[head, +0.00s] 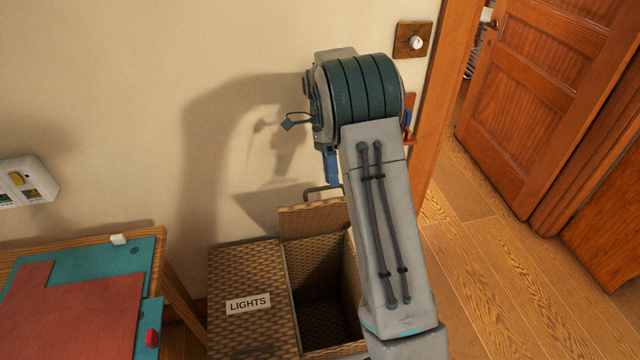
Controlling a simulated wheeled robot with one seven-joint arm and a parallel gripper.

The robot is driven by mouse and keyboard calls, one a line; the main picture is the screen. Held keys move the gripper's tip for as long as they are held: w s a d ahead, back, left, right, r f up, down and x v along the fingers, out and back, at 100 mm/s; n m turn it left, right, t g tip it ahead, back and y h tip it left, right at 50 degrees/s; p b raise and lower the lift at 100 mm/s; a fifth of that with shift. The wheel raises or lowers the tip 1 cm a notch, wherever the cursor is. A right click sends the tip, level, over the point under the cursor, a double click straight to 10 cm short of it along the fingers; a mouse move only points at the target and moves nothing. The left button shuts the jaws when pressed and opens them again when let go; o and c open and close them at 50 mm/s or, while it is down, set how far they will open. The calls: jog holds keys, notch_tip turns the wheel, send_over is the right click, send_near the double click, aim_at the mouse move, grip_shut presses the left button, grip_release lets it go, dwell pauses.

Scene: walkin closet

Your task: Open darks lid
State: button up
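The woven hamper has two sections. The left one is covered by a flat lid labelled "LIGHTS" (248,304). The right section shows an open, dark interior (318,290), empty as far as I can see. Its raised lid (308,219), which I take for the darks lid, stands up at the back near the wall, with a dark handle (320,190) at its top edge. No darks label is visible. My gripper (331,166) shows only as a blue part just above that handle. The rest is hidden behind my arm, and I cannot tell whether it touches the handle.
A wooden table (150,238) with a teal mat (125,262) and a reddish sheet (80,318) stands at the left. A white box (28,182) is on the wall. An open wooden door (530,95) and clear floor (500,270) are at the right.

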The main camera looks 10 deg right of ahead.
jog(key=s+d+r, duration=0.1)
jog(key=d, duration=0.1)
jog(key=s+d+r, duration=0.2)
jog(key=d, duration=0.1)
jog(key=s+d+r+b, duration=0.1)
jog(key=d+r, duration=0.1)
jog(key=shift+s+d+r, duration=0.15)
jog(key=shift+s+d, duration=0.1)
jog(key=shift+d, duration=0.1)
